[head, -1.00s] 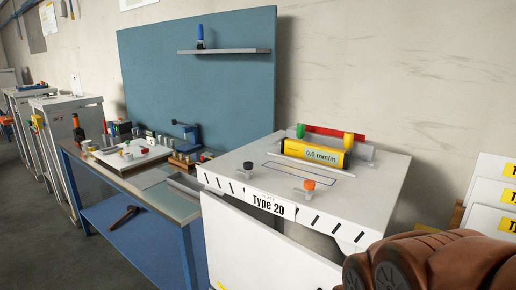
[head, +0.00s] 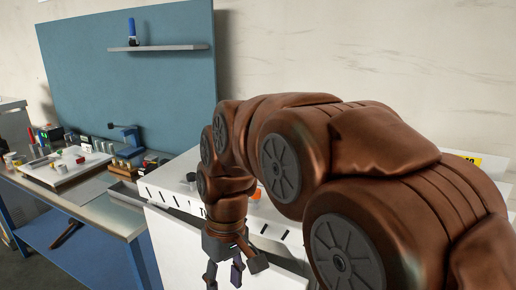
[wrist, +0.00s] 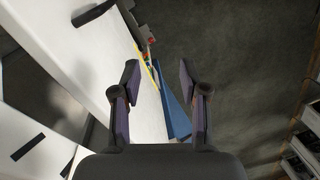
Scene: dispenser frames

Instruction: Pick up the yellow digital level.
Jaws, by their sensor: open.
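That view shows the floor and white panels, and no level that I can make out.
An orange knob (head: 255,193) and a black knob (head: 192,178) stand on the cabinet top near my arm. A blue workbench (head: 85,238) with parts and tools is at left, before a blue-green board (head: 130,80) with a shelf (head: 158,47).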

